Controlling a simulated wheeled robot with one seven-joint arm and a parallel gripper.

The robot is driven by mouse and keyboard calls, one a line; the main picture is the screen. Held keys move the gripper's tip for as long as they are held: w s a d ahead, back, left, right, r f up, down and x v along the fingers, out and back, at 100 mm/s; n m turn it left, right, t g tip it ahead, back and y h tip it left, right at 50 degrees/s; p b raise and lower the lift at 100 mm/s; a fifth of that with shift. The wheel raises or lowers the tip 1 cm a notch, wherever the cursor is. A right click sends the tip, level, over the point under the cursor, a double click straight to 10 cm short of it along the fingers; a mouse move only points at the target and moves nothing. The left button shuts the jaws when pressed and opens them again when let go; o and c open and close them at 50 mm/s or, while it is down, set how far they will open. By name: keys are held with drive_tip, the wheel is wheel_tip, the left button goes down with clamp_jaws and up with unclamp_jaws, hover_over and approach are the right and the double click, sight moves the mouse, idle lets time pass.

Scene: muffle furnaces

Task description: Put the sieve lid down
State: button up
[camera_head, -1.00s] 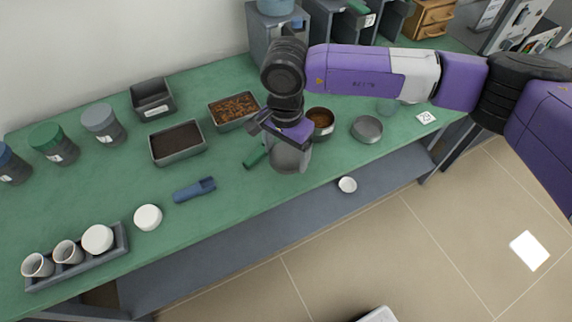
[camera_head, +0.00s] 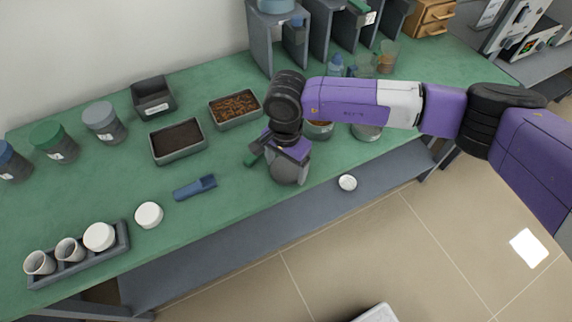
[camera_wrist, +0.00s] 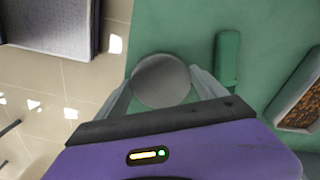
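The sieve lid (camera_wrist: 160,80) is a plain grey disc between my fingertips in the wrist view. The fingers meet its edge on both sides. In the head view my gripper (camera_head: 287,165) points down near the front edge of the green bench (camera_head: 230,215), with the grey lid at its fingertips. The lid's left side lies close to the bench edge in the wrist view. I cannot tell whether its underside touches the bench. The arm partly hides a round grey vessel (camera_head: 367,132) and a bowl of brown material (camera_head: 320,131).
A green-handled tool (camera_wrist: 228,60) lies beside the lid. A blue scoop (camera_head: 195,187), a white round lid (camera_head: 149,215), a tray of cups (camera_head: 75,268) and two filled trays (camera_head: 178,154) are to the left. A white dish (camera_head: 348,182) sits lower, past the bench edge.

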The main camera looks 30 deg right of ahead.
sight(286, 170)
drive_tip(key=o, duration=0.4)
drive_tip(key=shift+c, duration=0.2)
wheel_tip(286, 170, up, 12)
drive_tip(key=shift+r+b, duration=0.2)
drive_tip(key=shift+b, duration=0.25)
